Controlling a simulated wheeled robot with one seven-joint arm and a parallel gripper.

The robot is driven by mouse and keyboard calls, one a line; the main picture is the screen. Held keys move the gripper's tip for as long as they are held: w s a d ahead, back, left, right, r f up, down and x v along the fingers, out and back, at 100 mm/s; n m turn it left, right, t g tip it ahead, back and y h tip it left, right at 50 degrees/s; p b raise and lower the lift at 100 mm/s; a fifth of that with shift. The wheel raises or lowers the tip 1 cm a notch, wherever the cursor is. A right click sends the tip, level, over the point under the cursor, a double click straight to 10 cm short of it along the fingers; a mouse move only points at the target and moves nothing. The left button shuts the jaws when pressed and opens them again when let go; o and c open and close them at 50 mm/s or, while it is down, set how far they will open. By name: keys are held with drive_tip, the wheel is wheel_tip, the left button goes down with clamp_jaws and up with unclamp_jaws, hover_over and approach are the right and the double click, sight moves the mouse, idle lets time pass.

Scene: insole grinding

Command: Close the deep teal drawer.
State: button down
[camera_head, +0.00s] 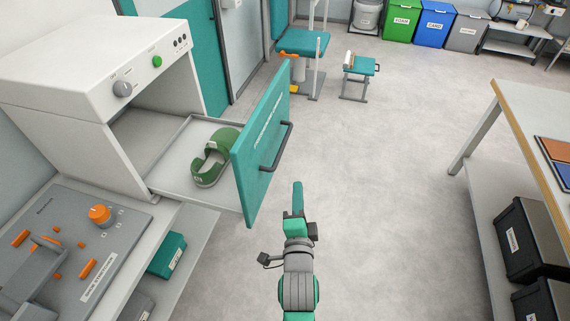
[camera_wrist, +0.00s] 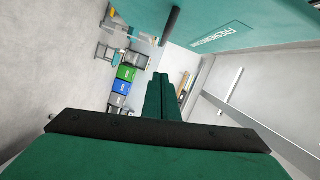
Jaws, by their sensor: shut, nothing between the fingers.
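The deep teal drawer (camera_head: 262,150) is pulled out of the white machine (camera_head: 95,70) at the left. Its teal front has a dark bar handle (camera_head: 277,147) and white lettering. A green shoe-shaped object (camera_head: 214,158) lies on the drawer's grey tray. My gripper (camera_head: 298,186) is shut and empty. It is in front of the drawer front, to its lower right, apart from it in the head view. In the wrist view the shut fingers (camera_wrist: 160,78) point ahead, and the teal drawer front (camera_wrist: 225,25) fills the top, with part of the handle (camera_wrist: 170,25) showing.
A grey control panel (camera_head: 75,235) with orange knobs is at the lower left. A workbench (camera_head: 510,90) with black bins (camera_head: 525,235) beneath stands at the right. A small teal stool (camera_head: 360,66) and coloured bins (camera_head: 404,22) are at the back. The floor between is clear.

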drive_tip(key=w+a, duration=0.3)
drive_tip(key=w, duration=0.8)
drive_tip(key=shift+w+f, duration=0.25)
drive_tip(key=shift+f, duration=0.2)
